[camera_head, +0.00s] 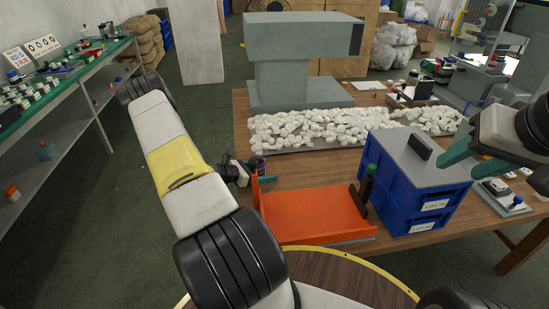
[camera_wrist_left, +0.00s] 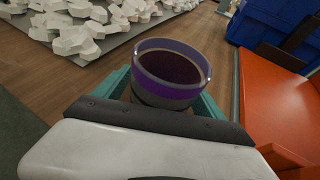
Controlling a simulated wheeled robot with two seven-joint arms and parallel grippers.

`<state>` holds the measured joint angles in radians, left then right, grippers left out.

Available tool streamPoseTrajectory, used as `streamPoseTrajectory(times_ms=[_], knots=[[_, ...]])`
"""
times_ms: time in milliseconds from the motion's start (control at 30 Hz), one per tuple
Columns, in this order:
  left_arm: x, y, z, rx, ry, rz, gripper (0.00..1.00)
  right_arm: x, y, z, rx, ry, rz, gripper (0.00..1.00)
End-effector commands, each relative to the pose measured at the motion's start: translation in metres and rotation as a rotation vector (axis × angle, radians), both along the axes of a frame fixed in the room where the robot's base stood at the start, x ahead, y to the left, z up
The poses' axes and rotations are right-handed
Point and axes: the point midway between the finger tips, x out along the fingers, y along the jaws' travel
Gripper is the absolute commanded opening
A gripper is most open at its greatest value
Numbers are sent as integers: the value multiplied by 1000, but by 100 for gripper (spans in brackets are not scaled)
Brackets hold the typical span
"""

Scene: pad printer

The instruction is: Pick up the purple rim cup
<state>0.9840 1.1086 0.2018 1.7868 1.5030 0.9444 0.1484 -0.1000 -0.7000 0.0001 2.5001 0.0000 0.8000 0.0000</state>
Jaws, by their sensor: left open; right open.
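The purple rim cup (camera_wrist_left: 172,75) stands on the wooden table, dark inside, with a purple band below a clear-looking rim. In the left wrist view it sits between the two teal fingers of my left gripper (camera_wrist_left: 165,98), which is open around its lower part. I cannot tell whether either finger touches it. In the head view the cup (camera_head: 259,162) is small and partly hidden beside my left gripper (camera_head: 262,174). My right gripper (camera_head: 455,156) is open and empty at the right, near the blue crates.
An orange tray (camera_head: 315,212) lies right of the cup, its raised side close to my left gripper. White pieces (camera_head: 330,130) are heaped behind the cup. Stacked blue crates (camera_head: 400,200) stand right of the tray. A grey machine (camera_head: 300,40) stands at the back.

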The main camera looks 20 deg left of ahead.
Motion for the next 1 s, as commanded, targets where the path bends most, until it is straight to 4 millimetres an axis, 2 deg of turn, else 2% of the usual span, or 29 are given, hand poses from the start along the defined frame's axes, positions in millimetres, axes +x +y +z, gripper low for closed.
streamPoseTrajectory(times_ms=[167,200,533,800,867,1000], knots=[[1,0,0,1,-1,1,80,0,0,0,0,0,0,47],[1,0,0,1,-1,1,76,0,0,0,0,0,0,47],[1,0,0,1,-1,1,12,0,0,0,0,0,0,47],[1,0,4,1,-2,0,11,0,0,0,0,0,0,47],[1,1,10,2,-3,0,11,0,0,0,0,0,0,47],[1,1,34,4,-4,0,11,0,0,0,0,0,0,47]])
